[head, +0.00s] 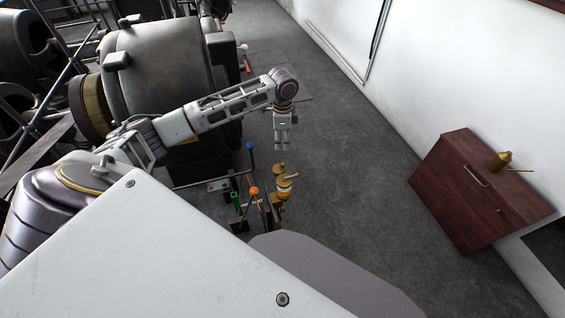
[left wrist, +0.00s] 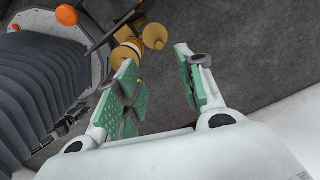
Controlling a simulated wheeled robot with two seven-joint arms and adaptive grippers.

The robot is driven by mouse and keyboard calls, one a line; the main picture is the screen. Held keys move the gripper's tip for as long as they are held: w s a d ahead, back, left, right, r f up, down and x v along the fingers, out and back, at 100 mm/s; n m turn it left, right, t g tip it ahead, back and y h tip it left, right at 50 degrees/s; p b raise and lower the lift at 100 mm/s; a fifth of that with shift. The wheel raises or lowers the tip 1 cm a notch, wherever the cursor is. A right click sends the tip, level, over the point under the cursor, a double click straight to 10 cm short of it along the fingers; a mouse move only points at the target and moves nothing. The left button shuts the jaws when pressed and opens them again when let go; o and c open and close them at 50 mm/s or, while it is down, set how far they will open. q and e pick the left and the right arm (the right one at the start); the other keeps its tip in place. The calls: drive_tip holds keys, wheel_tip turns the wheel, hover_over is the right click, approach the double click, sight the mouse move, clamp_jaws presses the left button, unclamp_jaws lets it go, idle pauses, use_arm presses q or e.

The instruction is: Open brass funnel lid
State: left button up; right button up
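The brass funnel (head: 284,185) stands low beside the dark machine in the head view, small, with brass parts above and below a pale band. Whether its lid is open or shut is too small to tell. In the left wrist view, brass parts (left wrist: 154,36) show beyond the fingers, partly hidden by the left-hand finger. My left gripper (head: 282,147) points down, above the brass parts in the head picture and apart from them. In the left wrist view its green-padded fingers (left wrist: 158,62) are spread with nothing between them. My right gripper is not in view.
Levers with a blue knob (head: 250,146) and an orange knob (head: 254,191) stand left of the brass parts; the orange knob also shows in the left wrist view (left wrist: 66,15). A large grey dynamo (head: 170,65) is behind. A wooden cabinet (head: 465,200) bears a brass can (head: 500,160). Floor between is clear.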

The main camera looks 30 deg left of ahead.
sight(283, 164)
use_arm(q)
wheel_tip(283, 164, down, 12)
drive_tip(key=shift+b, duration=0.8)
drive_tip(key=shift+f, duration=0.65)
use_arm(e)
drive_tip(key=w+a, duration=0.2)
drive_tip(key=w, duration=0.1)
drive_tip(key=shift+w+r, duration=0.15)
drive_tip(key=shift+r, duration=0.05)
use_arm(q)
drive_tip(key=shift+c, duration=0.4)
clamp_jaws()
